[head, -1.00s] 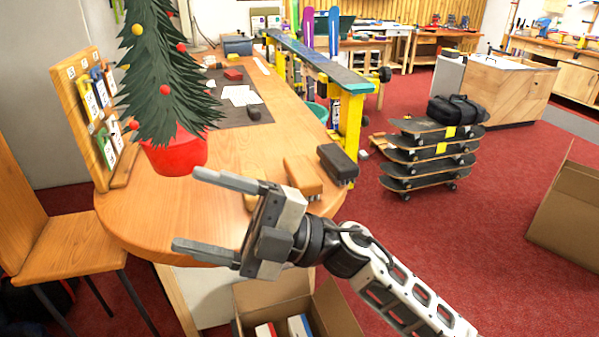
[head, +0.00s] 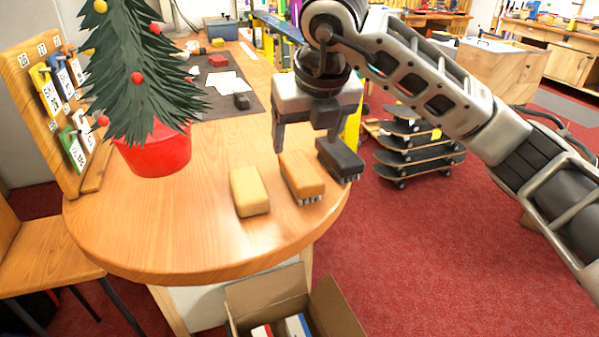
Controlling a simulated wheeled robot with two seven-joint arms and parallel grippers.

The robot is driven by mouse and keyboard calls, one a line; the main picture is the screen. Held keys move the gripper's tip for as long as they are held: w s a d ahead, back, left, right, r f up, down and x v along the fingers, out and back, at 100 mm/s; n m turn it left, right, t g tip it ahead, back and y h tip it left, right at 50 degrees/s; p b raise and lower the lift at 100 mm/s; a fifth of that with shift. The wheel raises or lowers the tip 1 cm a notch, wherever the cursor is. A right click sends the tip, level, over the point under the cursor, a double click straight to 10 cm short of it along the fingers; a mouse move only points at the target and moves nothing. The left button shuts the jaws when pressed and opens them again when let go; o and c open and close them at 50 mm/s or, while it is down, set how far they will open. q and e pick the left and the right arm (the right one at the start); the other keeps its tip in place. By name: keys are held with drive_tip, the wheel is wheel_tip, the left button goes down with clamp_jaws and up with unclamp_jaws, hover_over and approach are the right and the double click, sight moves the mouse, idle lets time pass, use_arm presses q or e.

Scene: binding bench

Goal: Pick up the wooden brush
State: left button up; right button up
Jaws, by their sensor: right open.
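The wooden brush (head: 302,174) is an orange-brown block with pale bristles below its near end. It lies near the right edge of the wooden bench (head: 180,225), between a yellow block (head: 248,191) and a dark brush (head: 339,158). My right gripper (head: 306,139) is open and empty, fingers pointing down. It shows just above and behind the wooden brush in the picture, apart from it as far as I can tell. My left gripper is not in view.
A small tree in a red pot (head: 155,150) and a card rack (head: 58,110) stand on the left of the bench. Papers lie on a dark mat (head: 205,103). A cardboard box (head: 262,287) is below the front edge. The front of the bench top is clear.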

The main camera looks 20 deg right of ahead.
sight(301, 167)
drive_tip(key=x, duration=0.5)
drive_tip(key=shift+w+f, duration=0.1)
drive_tip(key=shift+f, duration=0.1)
drive_tip(key=shift+w+f+p, duration=0.25)
drive_tip(key=shift+f+p, duration=0.2)
drive_tip(key=shift+f, duration=0.05)
drive_tip(key=x, duration=0.2)
drive_tip(key=p+x, duration=0.1)
drive_tip(key=x, duration=0.1)
drive_tip(key=shift+w+d, duration=0.2)
drive_tip(key=shift+d, duration=0.05)
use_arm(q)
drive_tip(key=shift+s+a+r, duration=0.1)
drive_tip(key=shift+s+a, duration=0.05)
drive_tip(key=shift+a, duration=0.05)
use_arm(e)
drive_tip(key=shift+f, duration=0.2)
use_arm(q)
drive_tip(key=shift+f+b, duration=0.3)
drive_tip(key=shift+b, duration=0.15)
use_arm(e)
drive_tip(key=shift+f, duration=0.2)
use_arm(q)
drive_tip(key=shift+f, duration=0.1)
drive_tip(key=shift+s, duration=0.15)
use_arm(e)
drive_tip(key=c, duration=1.1)
